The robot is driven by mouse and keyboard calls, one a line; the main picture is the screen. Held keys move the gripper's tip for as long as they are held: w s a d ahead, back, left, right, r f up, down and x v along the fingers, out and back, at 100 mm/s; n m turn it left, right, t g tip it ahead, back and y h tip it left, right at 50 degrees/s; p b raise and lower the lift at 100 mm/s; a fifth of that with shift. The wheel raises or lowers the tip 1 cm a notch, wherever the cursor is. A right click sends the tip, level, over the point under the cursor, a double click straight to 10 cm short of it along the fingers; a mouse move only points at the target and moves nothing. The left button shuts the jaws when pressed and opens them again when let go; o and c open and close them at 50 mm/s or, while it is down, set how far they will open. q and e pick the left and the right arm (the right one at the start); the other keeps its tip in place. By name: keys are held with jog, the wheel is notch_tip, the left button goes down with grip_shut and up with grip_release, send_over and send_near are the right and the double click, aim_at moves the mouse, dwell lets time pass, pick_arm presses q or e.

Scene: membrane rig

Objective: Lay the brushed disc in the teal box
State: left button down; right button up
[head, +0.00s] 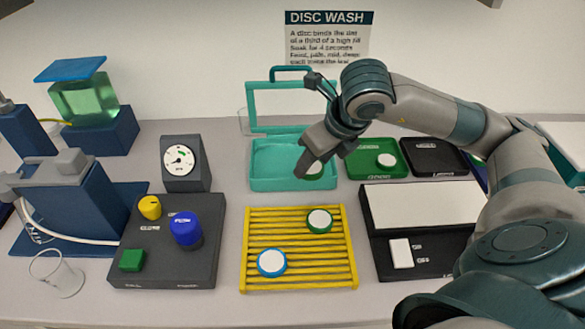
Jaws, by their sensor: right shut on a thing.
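The teal box (268,183) is an open tray with its clear, teal-framed lid (285,105) raised behind it. My right gripper (308,171) reaches in from the right, over the right part of the teal box. It is shut on a pale disc (315,168), which the fingers partly hide. I cannot tell whether the disc touches the box floor. A green-rimmed white disc (319,219) and a blue-rimmed white disc (271,262) lie on the yellow slatted rack (300,240). My left gripper is not in view.
A green tray (365,168) holding a white disc (386,160) and a black tray (430,157) stand right of the box. A white-topped device (410,205) stands front right.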

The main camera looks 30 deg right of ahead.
jog(key=d+m, duration=0.1)
jog(key=r+m+h, duration=0.1)
jog(key=m, duration=0.1)
jog(key=shift+d, duration=0.35)
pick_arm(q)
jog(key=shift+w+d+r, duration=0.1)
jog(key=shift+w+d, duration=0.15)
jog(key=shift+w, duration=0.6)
pick_arm(e)
jog(key=shift+s+d+r+m+h, duration=0.2)
jog(key=shift+d+m+h, duration=0.4)
jog(key=shift+m, duration=0.4)
jog(key=shift+w, duration=0.15)
